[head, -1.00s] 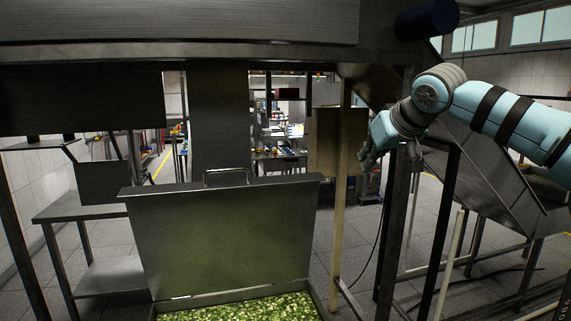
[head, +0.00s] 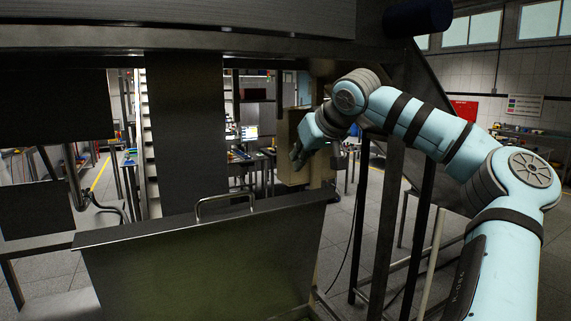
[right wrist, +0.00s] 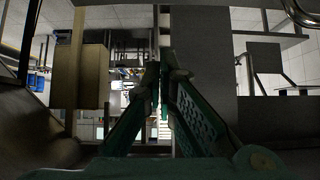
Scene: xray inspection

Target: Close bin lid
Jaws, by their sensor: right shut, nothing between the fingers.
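The bin lid (head: 200,262) is a grey metal panel standing raised, slightly tilted, in the lower middle of the head view. Its bar handle (head: 224,199) sits on the top edge. The bin's inside is out of the head view. My right gripper (head: 298,158) is behind and to the right of the lid, higher than the handle, and touches nothing that I can see. In the right wrist view its green fingers (right wrist: 160,72) are together with nothing between them. My left gripper is in neither current view.
A dark metal column (head: 187,135) stands behind the lid. Metal posts (head: 388,220) and a sloped chute stand to the right, close to my right arm. A tan box (head: 291,150) is behind my right gripper. An overhead beam (head: 180,42) crosses the top.

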